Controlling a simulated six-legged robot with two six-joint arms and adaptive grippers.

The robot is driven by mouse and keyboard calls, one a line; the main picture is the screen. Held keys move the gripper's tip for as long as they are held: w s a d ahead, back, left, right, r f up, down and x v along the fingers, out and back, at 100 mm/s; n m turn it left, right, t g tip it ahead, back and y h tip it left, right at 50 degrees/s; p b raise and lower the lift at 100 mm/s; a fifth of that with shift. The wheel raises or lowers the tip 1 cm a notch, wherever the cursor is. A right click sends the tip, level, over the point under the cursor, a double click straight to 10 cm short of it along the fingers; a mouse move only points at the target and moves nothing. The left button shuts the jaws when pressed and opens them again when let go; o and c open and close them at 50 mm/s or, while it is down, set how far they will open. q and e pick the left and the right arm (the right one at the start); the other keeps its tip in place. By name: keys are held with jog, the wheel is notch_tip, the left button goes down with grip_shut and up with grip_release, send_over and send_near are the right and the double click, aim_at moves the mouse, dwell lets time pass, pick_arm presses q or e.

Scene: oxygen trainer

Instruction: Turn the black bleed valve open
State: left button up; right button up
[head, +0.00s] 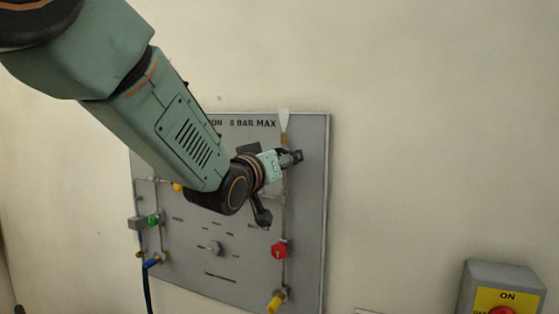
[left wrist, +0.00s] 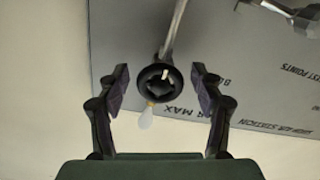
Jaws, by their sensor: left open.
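The black bleed valve (left wrist: 160,84) shows in the left wrist view as a round black knob with a pale mark on its face, at the end of a metal pipe (left wrist: 174,32). My left gripper (left wrist: 160,73) is open, with one finger on each side of the knob and a visible gap on both sides. Whether the fingertips reach the knob's depth I cannot tell. In the head view my left gripper (head: 292,157) is at the panel's upper right, and the black valve cannot be made out there. My right gripper is not in view.
The grey panel (head: 310,230) hangs on a pale wall. It carries a red knob (head: 279,251), yellow handle (head: 277,301), green knob (head: 153,220), blue handle (head: 152,263) and central dial (head: 214,248). A white cone (head: 284,121) sits just above the gripper. A yellow-faced box (head: 485,297) stands lower right.

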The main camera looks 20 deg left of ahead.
pick_arm(q)
jog(key=s, duration=0.7)
jog(key=shift+s+a, duration=0.25)
jog(key=shift+a, duration=0.2)
jog(key=shift+w, duration=0.1)
